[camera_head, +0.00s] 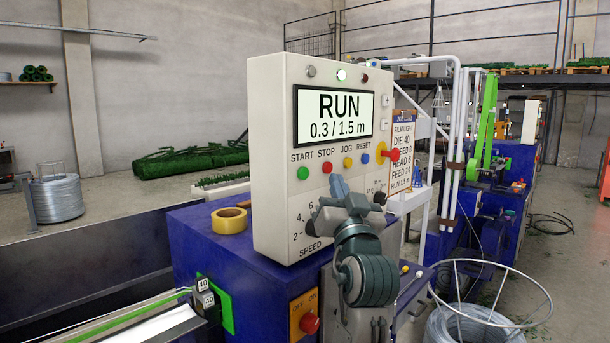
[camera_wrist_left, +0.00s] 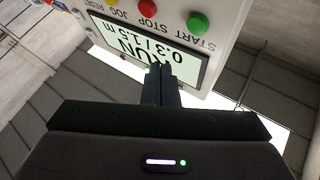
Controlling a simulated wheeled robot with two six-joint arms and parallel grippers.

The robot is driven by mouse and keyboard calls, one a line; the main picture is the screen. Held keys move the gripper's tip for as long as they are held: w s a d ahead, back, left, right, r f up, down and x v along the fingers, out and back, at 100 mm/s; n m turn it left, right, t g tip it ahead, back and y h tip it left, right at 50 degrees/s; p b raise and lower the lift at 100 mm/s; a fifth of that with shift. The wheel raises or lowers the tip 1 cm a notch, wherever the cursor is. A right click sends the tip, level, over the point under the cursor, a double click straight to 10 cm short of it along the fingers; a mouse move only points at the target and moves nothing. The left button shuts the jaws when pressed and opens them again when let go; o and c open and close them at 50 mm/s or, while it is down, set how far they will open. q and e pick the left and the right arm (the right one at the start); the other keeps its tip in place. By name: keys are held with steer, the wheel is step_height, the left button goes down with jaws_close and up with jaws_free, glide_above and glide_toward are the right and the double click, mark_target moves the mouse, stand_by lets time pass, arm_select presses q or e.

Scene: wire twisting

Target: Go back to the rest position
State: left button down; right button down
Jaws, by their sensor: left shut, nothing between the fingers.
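The control box (camera_head: 268,150) carries a lit display (camera_head: 333,117) reading RUN 0.3 / 1.5 m. My left gripper (camera_head: 338,188) is in front of the box's lower face, below the display and button row, and covers part of the dial area. In the left wrist view its dark fingers (camera_wrist_left: 158,82) are shut together and empty. The display (camera_wrist_left: 120,50) shows upside down beyond them, with the green START button (camera_wrist_left: 197,22) above right. I cannot tell the gap between fingertips and panel. My right gripper is not in view.
The blue machine body (camera_head: 205,250) stands under the control box, with a yellow tape roll (camera_head: 229,220) on top. A wire coil in a frame (camera_head: 478,325) stands at lower right. Open floor lies behind left.

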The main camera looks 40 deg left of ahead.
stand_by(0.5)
arm_select(q)
steer(key=w+d+f+m+h, duration=0.1)
steer(key=w+f+m+h, duration=0.3)
steer(key=f, duration=0.7)
steer(key=w+d+f+m+h, duration=0.25)
steer(key=w+f, duration=0.35)
steer(key=f, duration=0.4)
steer(key=w+d+f+m+h, duration=0.15)
steer(key=w+f+h, duration=0.35)
steer(key=f, duration=0.6)
steer(key=s+f+m+g+h, duration=0.1)
steer(key=s+f+g, duration=0.15)
steer(key=f, duration=1.45)
steer(key=s+f+m+g+h, duration=0.15)
steer(key=s+f, duration=0.25)
steer(key=f, duration=1.3)
steer(key=s+f+n+g+h, duration=0.15)
steer(key=s+f+g, duration=0.45)
steer(key=s+f, duration=2.1)
steer(key=s+a+f+g, duration=0.1)
steer(key=s+f, duration=0.5)
steer(key=s, duration=0.9)
steer(key=s+f+n+g+h, duration=0.1)
steer(key=s+f+g, duration=0.2)
steer(key=s, duration=1.2)
step_height(320, 180, down, 3)
steer(key=shift+s+a+r+n+g, duration=0.1)
steer(key=shift+s+a+n+g, duration=0.2)
steer(key=shift+a+g, duration=0.1)
